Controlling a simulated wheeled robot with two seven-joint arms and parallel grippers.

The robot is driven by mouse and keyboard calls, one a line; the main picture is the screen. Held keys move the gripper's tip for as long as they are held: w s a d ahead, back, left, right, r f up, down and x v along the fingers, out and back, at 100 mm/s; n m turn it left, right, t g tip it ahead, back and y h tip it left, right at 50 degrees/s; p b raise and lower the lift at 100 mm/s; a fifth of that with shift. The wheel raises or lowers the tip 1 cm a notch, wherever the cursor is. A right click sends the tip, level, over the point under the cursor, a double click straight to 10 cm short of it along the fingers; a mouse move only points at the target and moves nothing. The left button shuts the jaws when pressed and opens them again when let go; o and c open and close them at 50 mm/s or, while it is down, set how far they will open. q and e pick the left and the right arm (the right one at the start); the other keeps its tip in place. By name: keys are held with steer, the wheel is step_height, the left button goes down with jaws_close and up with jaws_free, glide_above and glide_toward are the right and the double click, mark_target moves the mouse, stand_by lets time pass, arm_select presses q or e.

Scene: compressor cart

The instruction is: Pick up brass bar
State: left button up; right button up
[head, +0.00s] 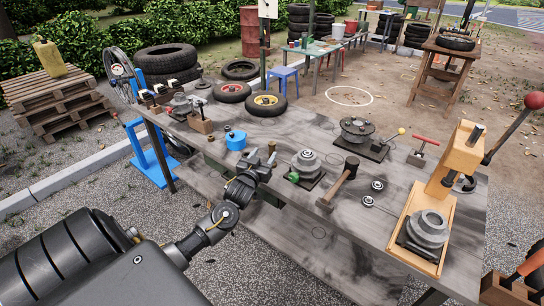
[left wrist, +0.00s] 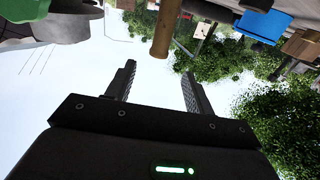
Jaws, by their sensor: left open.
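The brass bar (head: 271,147) is a short, thin brown-gold piece that appears to stand upright on the grey workbench (head: 330,225). My left gripper (head: 262,162) is open and close beside it, low over the bench. In the left wrist view, which is upside down, the bar (left wrist: 166,28) hangs from the top as a tan cylinder. It lies in line with the gap between the two open fingers (left wrist: 158,69), beyond their tips, with no contact visible. Its foot is partly hidden in the head view. My right gripper is not in view.
A grey stepped casting (head: 307,164) and a hammer (head: 340,184) lie to the right. Bare bench lies in front.

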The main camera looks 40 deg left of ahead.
mark_target(273, 142)
arm_select(q)
steer(key=x, duration=0.4)
steer(key=shift+w+a, duration=0.1)
steer(key=shift+w, duration=0.25)
steer(key=shift+w+a, duration=0.15)
steer(key=shift+w, duration=0.2)
steer(key=x, duration=0.4)
steer(key=shift+w+f+p, duration=0.3)
steer(key=shift+p, duration=0.1)
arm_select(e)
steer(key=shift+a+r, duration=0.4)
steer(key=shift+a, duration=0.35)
arm_select(q)
steer(key=shift+c, duration=0.4)
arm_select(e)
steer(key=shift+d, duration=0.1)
arm_select(q)
steer(key=c, duration=0.7)
jaws_close()
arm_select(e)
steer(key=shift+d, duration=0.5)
arm_select(q)
steer(key=shift+r, duration=0.1)
